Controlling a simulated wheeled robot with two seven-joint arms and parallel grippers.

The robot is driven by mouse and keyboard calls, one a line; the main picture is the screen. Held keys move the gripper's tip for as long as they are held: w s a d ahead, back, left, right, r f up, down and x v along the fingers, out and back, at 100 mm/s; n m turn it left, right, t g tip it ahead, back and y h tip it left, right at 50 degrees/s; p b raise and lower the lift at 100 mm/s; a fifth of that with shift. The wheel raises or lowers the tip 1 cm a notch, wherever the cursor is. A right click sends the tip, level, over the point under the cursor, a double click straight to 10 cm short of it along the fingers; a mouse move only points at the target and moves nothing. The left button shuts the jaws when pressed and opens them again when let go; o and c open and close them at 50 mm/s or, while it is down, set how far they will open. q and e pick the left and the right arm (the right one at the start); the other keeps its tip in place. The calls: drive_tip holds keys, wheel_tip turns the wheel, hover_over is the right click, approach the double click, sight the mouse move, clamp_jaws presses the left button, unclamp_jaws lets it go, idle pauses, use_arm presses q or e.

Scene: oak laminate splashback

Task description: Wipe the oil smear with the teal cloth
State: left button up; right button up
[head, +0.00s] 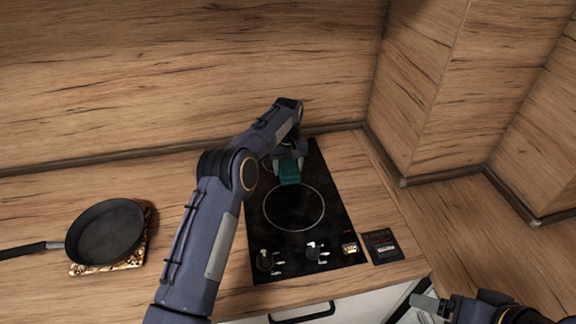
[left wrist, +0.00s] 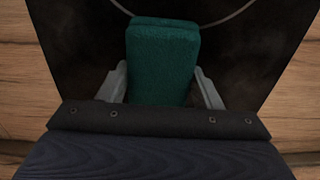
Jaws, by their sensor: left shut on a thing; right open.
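The teal cloth (head: 289,172) is a small thick pad over the far part of the black cooktop (head: 269,209). My left gripper (head: 289,163) is shut on the cloth; in the left wrist view the cloth (left wrist: 162,60) sits between the two grey fingers of the gripper (left wrist: 162,92). I cannot tell whether the cloth touches the glass. No oil smear can be made out clearly; the arm and cloth hide part of the cooktop. My right gripper (head: 429,305) is open at the lower right, in front of the counter, partly cut off by the frame edge.
A black frying pan (head: 106,232) stands on a patterned trivet (head: 132,262) at the left, handle to the left. Wooden walls (head: 190,70) close the back and right.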

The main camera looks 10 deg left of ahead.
sight(290, 173)
use_arm(q)
drive_tip(key=shift+s+d+f+b, duration=0.1)
drive_tip(key=shift+s+d+b, duration=0.1)
drive_tip(key=shift+s+b, duration=0.4)
drive_tip(key=shift+s+d+f+b, duration=0.1)
drive_tip(key=shift+s+d+b, duration=0.1)
drive_tip(key=shift+s+b, duration=0.35)
drive_tip(key=shift+s+d+r+b, duration=0.25)
drive_tip(key=shift+s+d+b, duration=0.15)
drive_tip(key=shift+s+b, duration=0.3)
drive_tip(key=shift+w+a+p, duration=0.1)
drive_tip(key=shift+w+p, duration=0.1)
drive_tip(key=shift+p, duration=0.4)
drive_tip(key=shift+w+a+p, duration=0.25)
drive_tip(key=shift+w+p, duration=0.25)
drive_tip(key=shift+p, duration=0.1)
drive_tip(key=shift+w+a+p, duration=0.2)
drive_tip(key=shift+w+p, duration=0.3)
drive_tip(key=shift+p, duration=0.1)
drive_tip(key=shift+w+a+f+p, duration=0.25)
drive_tip(key=shift+w+p, duration=0.2)
drive_tip(key=shift+p, duration=0.05)
drive_tip(key=shift+f, duration=0.15)
